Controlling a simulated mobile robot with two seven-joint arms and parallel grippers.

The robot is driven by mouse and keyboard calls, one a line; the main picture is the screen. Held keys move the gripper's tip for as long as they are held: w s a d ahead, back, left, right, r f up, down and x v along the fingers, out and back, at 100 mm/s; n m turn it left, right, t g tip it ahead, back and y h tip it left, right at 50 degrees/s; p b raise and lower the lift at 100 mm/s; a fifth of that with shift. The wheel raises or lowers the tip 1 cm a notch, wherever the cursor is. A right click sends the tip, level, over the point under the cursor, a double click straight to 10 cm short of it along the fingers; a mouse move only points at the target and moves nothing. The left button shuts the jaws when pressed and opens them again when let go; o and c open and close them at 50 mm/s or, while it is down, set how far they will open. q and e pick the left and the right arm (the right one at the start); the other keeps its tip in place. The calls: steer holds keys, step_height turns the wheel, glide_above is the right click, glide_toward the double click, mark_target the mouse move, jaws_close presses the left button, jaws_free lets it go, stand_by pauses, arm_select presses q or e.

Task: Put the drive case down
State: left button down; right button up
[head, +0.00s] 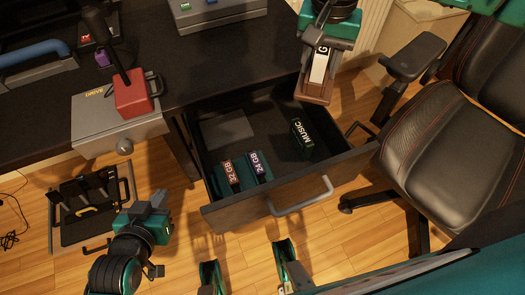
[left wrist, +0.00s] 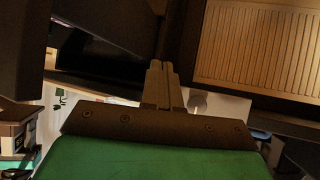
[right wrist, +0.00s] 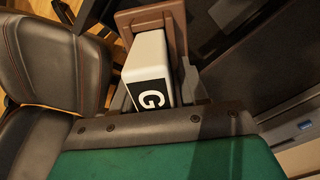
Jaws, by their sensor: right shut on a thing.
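My right gripper (head: 320,58) reaches in from the top of the head view, above the drawer's far right corner. It is shut on a white case (head: 320,66) with a black "G" label, taken here as the drive case. The case also shows in the right wrist view (right wrist: 147,70). A brown frame (head: 314,96) borders its far end; I cannot tell whether it is part of the case. My left gripper (head: 153,204) is at the lower left of the head view. Its fingers are together and empty in the left wrist view (left wrist: 158,85).
An open drawer (head: 295,187) holds "32 GB" (head: 229,174), "24 GB" (head: 258,165) and "MUSIC" (head: 302,139) cases, with bare floor between. A dark desk (head: 200,60) bears a grey "DRIVE" box (head: 90,128). A chair (head: 450,130) stands at right.

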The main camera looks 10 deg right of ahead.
steer(key=shift+w+d+f+m+b, duration=0.15)
steer(key=shift+f+m+b, duration=0.15)
steer(key=shift+f, duration=0.15)
steer(key=shift+w+d+f+m+b, duration=0.1)
steer(key=shift+f+m+b, duration=0.05)
steer(key=shift+f+m, duration=0.2)
steer(key=b, duration=0.3)
glide_above(305, 136)
steer(key=f, duration=1.5)
steer(key=shift+w+a+f, duration=0.1)
steer(key=shift+w+f, duration=0.15)
steer(key=shift+f, duration=0.15)
step_height(305, 136, down, 4)
steer(key=shift+r+b, duration=0.1)
steer(key=shift+b, duration=0.2)
steer(key=shift+s+f, duration=0.15)
steer(key=shift+f, duration=0.15)
jaws_close()
steer(key=o, duration=1.3)
jaws_free()
steer(key=shift+s+f, duration=0.1)
steer(key=shift+f, duration=0.05)
